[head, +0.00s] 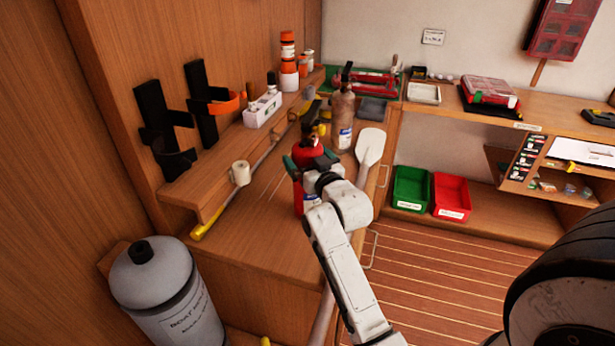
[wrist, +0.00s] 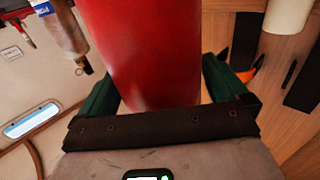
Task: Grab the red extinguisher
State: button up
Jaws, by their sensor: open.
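The red extinguisher (head: 308,151) stands upright on the wooden bench in the head view, partly hidden by my wrist and gripper. In the wrist view its red body (wrist: 145,45) fills the middle, between my gripper's two green fingers. My gripper (head: 311,161) is open, with one finger on each side of the extinguisher. In the wrist view a gap shows on the right side; on the left, contact cannot be told.
A tan bottle (head: 342,122) stands just behind the extinguisher, with a white paddle (head: 369,148) to its right. A grey cylinder (head: 158,282) stands front left. Black brackets (head: 158,125) are on the wall.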

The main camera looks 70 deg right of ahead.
jog(key=shift+w+d, duration=0.1)
jog(key=c, duration=1.8)
jog(key=shift+r, duration=0.35)
